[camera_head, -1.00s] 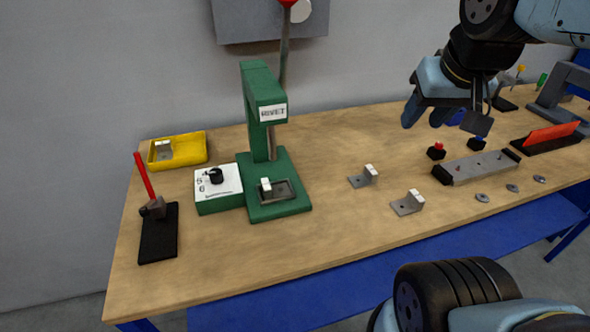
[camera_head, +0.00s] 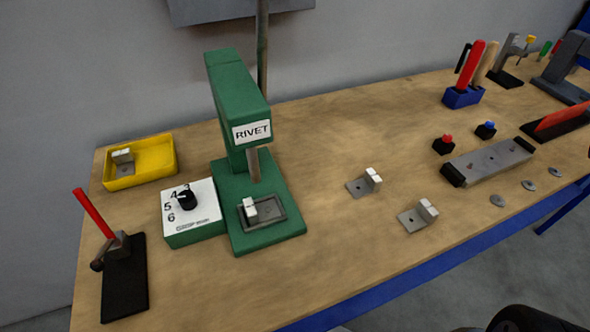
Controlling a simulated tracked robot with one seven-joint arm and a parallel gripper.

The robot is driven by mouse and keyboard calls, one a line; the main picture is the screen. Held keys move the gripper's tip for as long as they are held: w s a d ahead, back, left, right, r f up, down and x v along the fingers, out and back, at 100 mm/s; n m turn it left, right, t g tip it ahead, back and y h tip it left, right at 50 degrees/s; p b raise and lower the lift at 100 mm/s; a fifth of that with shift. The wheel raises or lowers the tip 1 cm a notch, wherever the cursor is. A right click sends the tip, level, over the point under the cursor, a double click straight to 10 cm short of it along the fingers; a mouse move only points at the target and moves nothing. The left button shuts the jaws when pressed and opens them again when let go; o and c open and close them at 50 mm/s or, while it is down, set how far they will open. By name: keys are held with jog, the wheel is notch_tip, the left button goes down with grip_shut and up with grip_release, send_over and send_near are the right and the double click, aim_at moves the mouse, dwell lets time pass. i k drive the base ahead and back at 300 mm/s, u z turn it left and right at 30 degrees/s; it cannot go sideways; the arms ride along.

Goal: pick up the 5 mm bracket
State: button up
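Several small grey L-shaped brackets with pale upright ends show in the head view. One bracket (camera_head: 359,186) lies on the table right of the green rivet press (camera_head: 232,100). Another bracket (camera_head: 411,219) lies nearer the front edge. A third bracket (camera_head: 250,209) sits in the recess on the press base, and one more bracket (camera_head: 122,163) is in the yellow tray (camera_head: 154,157). I see no size marking on any, so I cannot tell which is 5 mm. My gripper is out of view.
A numbered dial box (camera_head: 193,217) stands left of the press, and a red-handled tool (camera_head: 120,265) on a black base is at front left. A grey bar fixture (camera_head: 490,160) and several washers are at right. The table around the loose brackets (camera_head: 330,230) is clear.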

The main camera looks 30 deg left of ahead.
aim_at(264, 211)
jog(key=z, duration=0.5)
jog(key=k, duration=2.8)
jog(key=u, duration=1)
jog(key=i, duration=1.05)
jog(key=z, duration=0.05)
